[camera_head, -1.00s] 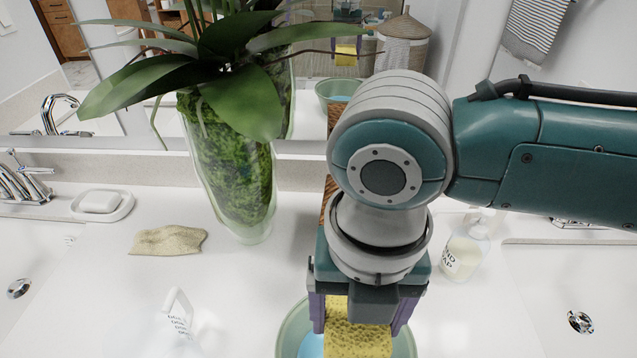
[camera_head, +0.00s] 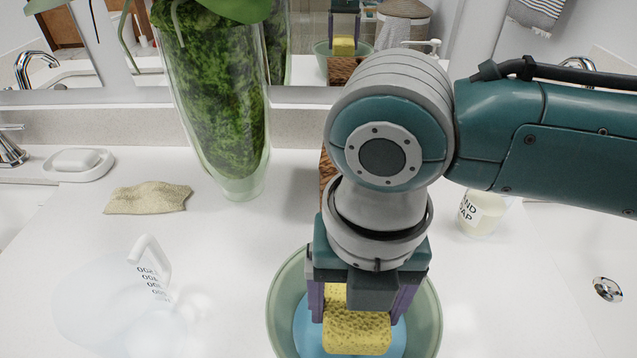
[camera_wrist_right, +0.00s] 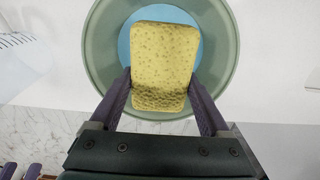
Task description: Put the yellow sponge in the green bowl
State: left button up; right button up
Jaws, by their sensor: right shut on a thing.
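The yellow sponge (camera_head: 356,322) is between the purple fingers of my right gripper (camera_head: 362,305), which is shut on it. The sponge also shows in the right wrist view (camera_wrist_right: 163,60), held between the fingertips (camera_wrist_right: 160,95). The green bowl (camera_head: 427,312) is below the gripper, and its blue inside shows around the sponge. I cannot tell whether the sponge touches the bowl's bottom.
A glass vase (camera_head: 228,120) with moss and a plant stands behind, left of the arm. A tan cloth (camera_head: 147,198), a soap dish (camera_head: 78,165), a clear jug (camera_head: 115,300) and a soap bottle (camera_head: 482,213) stand on the white counter. A mirror runs along the back.

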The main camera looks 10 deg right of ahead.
jog(key=shift+f, duration=0.4)
jog(key=o, duration=1.1)
jog(key=shift+c, duration=0.2)
jog(key=shift+o, duration=0.5)
jog(key=shift+r, duration=0.15)
notch_tip(320, 180, up, 7)
jog(key=p, duration=0.7)
jog(key=shift+r+p, duration=0.1)
jog(key=shift+p, duration=0.25)
jog(key=shift+f, duration=0.2)
